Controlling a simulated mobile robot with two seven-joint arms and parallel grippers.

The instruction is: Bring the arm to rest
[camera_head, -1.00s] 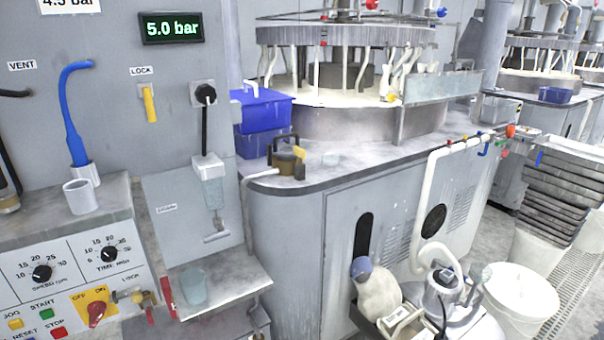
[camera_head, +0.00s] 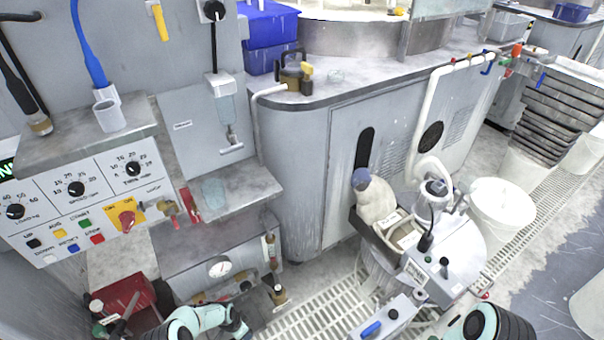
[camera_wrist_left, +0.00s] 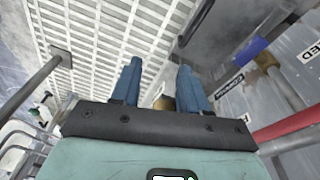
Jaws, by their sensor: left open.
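My left gripper (camera_wrist_left: 158,70) shows in the left wrist view with its two blue fingers apart and nothing held between them. A floor grating lies beyond the fingertips. In the head view, part of my teal left arm comes in at the bottom edge, left of centre, in front of the control bench. A teal and black part of my right arm shows at the bottom right; its gripper is out of the picture.
The control panel (camera_head: 70,205) and a small grey shelf (camera_head: 240,190) stand at the left. A red box (camera_head: 122,300) is low at the left. A white bucket (camera_head: 500,212) stands at the right. Floor grating (camera_head: 325,310) shows between the bench and the cart.

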